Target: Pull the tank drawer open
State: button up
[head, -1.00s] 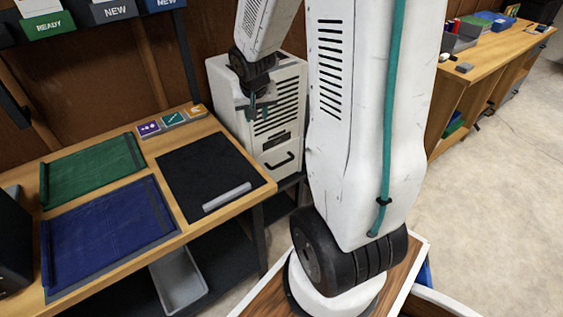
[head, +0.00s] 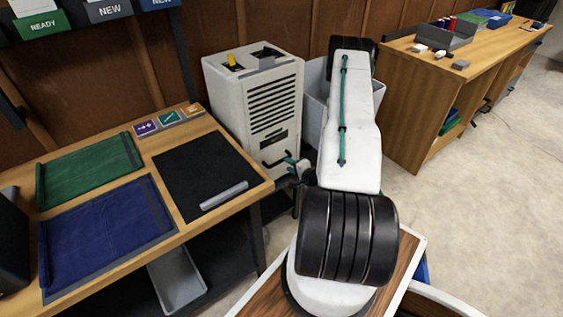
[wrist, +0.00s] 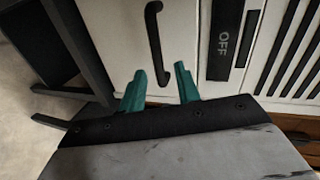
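The tank drawer (head: 271,172) is the lower front panel of the white slatted unit (head: 272,112), with a black bar handle (head: 272,165) on it. The drawer looks shut. In the wrist view the drawer front (wrist: 118,40) fills the upper middle, and the black handle (wrist: 155,45) runs down toward my fingers. My gripper (wrist: 160,72) is open, its two teal fingertips apart, one on each side of the handle's near end, with gaps showing. In the head view my gripper (head: 290,163) is at the drawer front, just right of the handle, partly hidden by my arm.
A wooden table (head: 263,186) with a black mat (head: 200,165) and green and blue trays stands left of the unit. A grey bin (head: 314,95) is behind my arm, to the unit's right. A wooden bench (head: 405,110) stands further right. Bare floor lies at the right.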

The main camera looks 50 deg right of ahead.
aim_at(282, 161)
jog(key=shift+m+t, duration=0.4)
jog(key=shift+m, duration=0.1)
jog(key=x, duration=0.6)
jog(key=shift+w+f, duration=0.3)
jog(key=shift+f, duration=0.15)
grip_shut()
